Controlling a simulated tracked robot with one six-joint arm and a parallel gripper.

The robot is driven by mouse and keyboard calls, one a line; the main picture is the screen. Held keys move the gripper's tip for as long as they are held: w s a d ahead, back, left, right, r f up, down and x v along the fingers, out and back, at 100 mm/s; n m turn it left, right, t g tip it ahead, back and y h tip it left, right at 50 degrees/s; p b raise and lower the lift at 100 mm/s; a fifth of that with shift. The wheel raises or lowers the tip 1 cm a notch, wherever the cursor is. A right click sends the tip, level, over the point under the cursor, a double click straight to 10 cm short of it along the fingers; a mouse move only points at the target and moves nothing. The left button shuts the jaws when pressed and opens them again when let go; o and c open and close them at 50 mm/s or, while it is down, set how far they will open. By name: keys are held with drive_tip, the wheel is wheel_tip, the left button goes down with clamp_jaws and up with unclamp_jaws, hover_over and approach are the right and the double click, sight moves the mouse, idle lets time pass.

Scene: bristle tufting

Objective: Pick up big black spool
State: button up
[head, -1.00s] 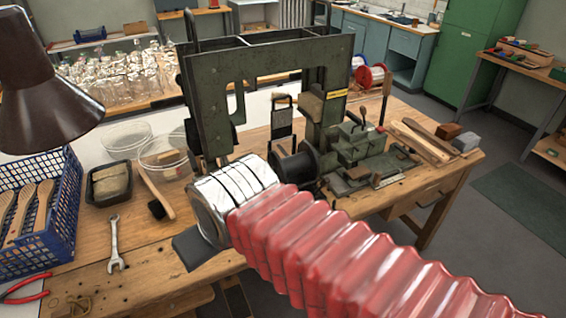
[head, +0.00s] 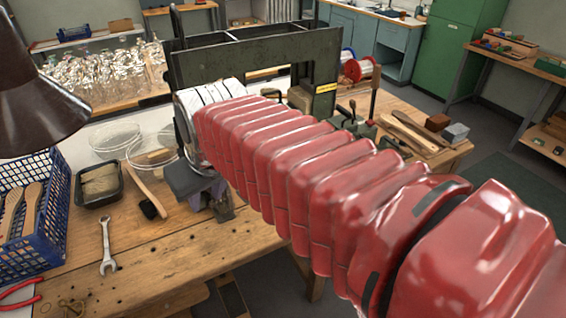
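The big black spool is not visible now; my red ribbed arm crosses the part of the bench where a black spool showed earlier. The dark green tufting machine (head: 255,60) stands on the wooden bench, its lower part mostly covered by my arm. My gripper (head: 192,183) is at the machine's front left, below my silver wrist. Only a dark finger part shows. The other finger, and whatever may be between them, is hidden, so I cannot tell whether it is open or shut.
A blue crate (head: 62,205) with wooden brush handles, a black tray (head: 98,186), clear bowls (head: 117,142) and a wrench (head: 106,246) lie on the left. Wooden strips (head: 411,135) lie right.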

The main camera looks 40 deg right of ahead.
drive_tip(key=w+d+r+m+g, duration=0.1)
drive_tip(key=w+d, duration=1)
drive_tip(key=d, duration=0.4)
drive_tip(key=w+d+f, duration=0.1)
drive_tip(key=d+f, duration=0.1)
drive_tip(key=d, duration=0.6)
drive_tip(key=w+d+f+m, duration=0.1)
drive_tip(key=w+d, duration=0.1)
drive_tip(key=d, duration=0.6)
drive_tip(key=shift+f+g, duration=0.35)
drive_tip(key=shift+g, duration=0.05)
drive_tip(key=x, duration=0.8)
drive_tip(key=shift+w+d+f, duration=0.1)
drive_tip(key=shift+w, duration=0.05)
drive_tip(key=shift+f, duration=0.15)
